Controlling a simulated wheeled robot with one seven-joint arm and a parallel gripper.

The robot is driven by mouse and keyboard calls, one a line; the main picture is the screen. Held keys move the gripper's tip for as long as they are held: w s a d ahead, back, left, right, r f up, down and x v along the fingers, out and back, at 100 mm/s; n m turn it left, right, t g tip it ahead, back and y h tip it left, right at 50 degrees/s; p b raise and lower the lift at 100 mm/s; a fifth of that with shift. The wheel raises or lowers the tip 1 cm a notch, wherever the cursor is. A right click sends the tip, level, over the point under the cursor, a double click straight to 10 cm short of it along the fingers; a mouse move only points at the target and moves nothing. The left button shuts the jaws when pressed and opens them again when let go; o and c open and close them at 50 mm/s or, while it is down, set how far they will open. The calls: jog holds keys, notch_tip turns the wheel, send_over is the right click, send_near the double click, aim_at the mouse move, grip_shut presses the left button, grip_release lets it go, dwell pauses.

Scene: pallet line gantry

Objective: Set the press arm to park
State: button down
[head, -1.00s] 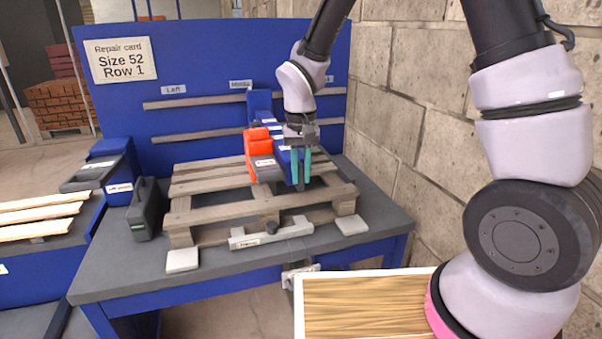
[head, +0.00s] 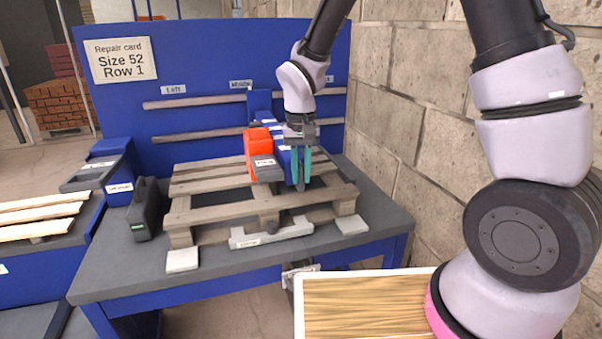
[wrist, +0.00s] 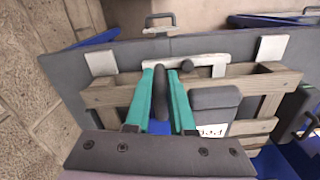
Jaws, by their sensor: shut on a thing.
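My gripper (head: 301,166) has teal fingers and points down over the pallet on the bench. In the wrist view the fingers (wrist: 162,90) are shut on a dark grey upright handle (wrist: 161,80), one on each side. The handle appears to belong to the blue press arm (head: 287,162), which also shows between the fingers in the wrist view (wrist: 157,127).
A wooden pallet (head: 212,208) lies on the grey bench. A light grey bar with a dark knob (head: 246,240) is at its front, with pale pads (head: 182,260) near the corners. A dark case (head: 144,212) stands left. A stone wall (head: 420,140) closes the right side.

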dwell(0.6)
jog(key=w+d, duration=0.3)
jog(key=d, duration=0.7)
jog(key=w+d, duration=0.3)
jog(key=d, duration=0.8)
jog(key=w+d, duration=0.3)
jog(key=d, duration=0.8)
jog(key=shift+d, duration=0.15)
jog(key=shift+w, duration=0.15)
jog(key=c, duration=0.8)
grip_release()
jog(key=shift+d, duration=0.15)
notch_tip(320, 180, up, 11)
